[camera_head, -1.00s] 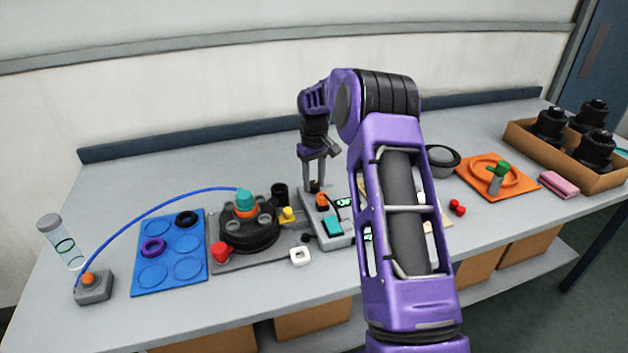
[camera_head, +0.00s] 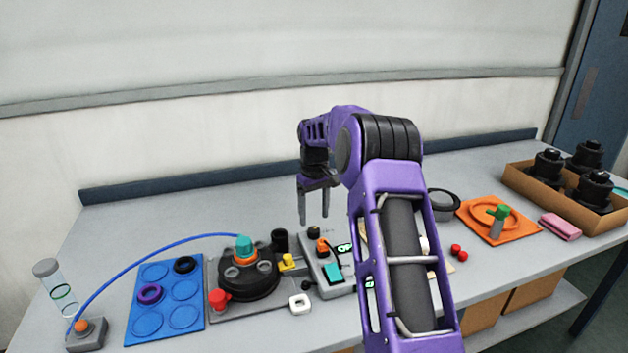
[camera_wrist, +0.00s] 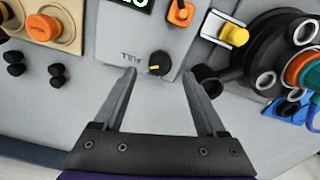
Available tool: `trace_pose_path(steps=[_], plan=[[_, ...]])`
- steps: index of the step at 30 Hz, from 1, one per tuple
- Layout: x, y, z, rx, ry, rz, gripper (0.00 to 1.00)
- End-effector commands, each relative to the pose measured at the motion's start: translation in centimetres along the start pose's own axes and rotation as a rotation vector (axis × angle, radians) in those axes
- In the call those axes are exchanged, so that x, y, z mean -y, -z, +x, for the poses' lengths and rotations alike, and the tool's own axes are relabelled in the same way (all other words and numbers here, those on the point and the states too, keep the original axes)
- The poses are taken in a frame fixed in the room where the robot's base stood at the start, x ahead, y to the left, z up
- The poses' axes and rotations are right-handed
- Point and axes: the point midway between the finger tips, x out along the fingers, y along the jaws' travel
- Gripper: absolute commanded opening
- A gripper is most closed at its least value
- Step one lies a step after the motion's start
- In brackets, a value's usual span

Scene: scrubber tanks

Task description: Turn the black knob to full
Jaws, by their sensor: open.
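The black knob (camera_wrist: 159,63) with a yellow pointer mark sits on the light grey control panel (camera_wrist: 110,42), beside the printed word FULL on its left. The yellow mark shows on the lower left part of the knob in the wrist view. In the head view the knob (camera_head: 314,232) is small at the back end of the panel (camera_head: 313,254). My gripper (camera_wrist: 159,75) is open and empty, its fingertips on either side of the knob in the picture. In the head view my gripper (camera_head: 316,214) points down above the knob, apparently clear of it.
The panel also carries an orange-capped lever (camera_head: 322,245) and a teal switch (camera_head: 332,271). A black round fixture (camera_head: 248,280) stands left of it, with a blue tray (camera_head: 165,300) beyond. A cardboard box (camera_head: 530,183) is at the far right. The bench behind is clear.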

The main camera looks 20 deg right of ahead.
Motion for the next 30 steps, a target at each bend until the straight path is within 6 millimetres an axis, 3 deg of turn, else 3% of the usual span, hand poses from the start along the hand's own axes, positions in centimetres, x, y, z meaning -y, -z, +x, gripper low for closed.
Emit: trace_pose_path(steps=[1,9,15,21,30], plan=[[0.0,0.1,-1.6,-0.005,-0.003,0.000,0.73],[0.0,0.1,-8.2,-0.005,-0.002,-0.001,0.73],[0.0,0.1,-11.6,-0.002,-0.001,-0.001,0.73],[0.1,0.0,-12.9,0.000,0.000,-0.001,0.73],[0.0,0.0,-12.9,0.000,0.000,-0.001,0.73]])
